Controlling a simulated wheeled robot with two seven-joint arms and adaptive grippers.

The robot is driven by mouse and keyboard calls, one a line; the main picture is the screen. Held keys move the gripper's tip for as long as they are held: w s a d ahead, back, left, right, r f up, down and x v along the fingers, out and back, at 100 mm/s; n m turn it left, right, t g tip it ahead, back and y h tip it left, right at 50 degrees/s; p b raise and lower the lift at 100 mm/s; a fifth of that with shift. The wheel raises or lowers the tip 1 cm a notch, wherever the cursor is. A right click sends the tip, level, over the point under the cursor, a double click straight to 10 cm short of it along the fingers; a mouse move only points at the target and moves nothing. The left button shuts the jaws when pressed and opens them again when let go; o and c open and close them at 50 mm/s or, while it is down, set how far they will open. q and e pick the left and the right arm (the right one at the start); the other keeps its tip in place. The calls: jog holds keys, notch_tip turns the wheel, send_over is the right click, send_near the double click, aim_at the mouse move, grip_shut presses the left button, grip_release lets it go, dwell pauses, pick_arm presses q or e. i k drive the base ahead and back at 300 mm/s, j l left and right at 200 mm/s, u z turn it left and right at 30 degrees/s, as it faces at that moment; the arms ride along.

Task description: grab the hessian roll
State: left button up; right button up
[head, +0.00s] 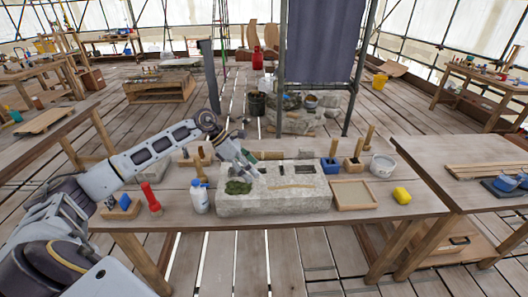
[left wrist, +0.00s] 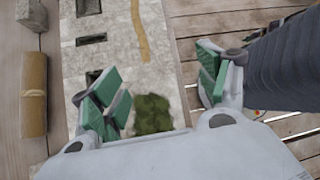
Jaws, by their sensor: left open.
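In the head view the roll (head: 268,155) lies just behind the pale stone block (head: 300,203), partly hidden. My left gripper (head: 246,166) is open and empty above the block's left end. Its green-padded fingers (left wrist: 155,90) are spread over the stone and the green moss patch (left wrist: 152,114), with the roll outside them to the left. My right gripper is not in view.
A small grey block (left wrist: 30,13) lies beyond the roll's end.

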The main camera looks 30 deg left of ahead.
aim_at(262, 155)
jog(key=i+j, duration=0.3)
jog(key=i, duration=0.2)
jog(key=i+j, duration=0.35)
jog(key=i, duration=0.15)
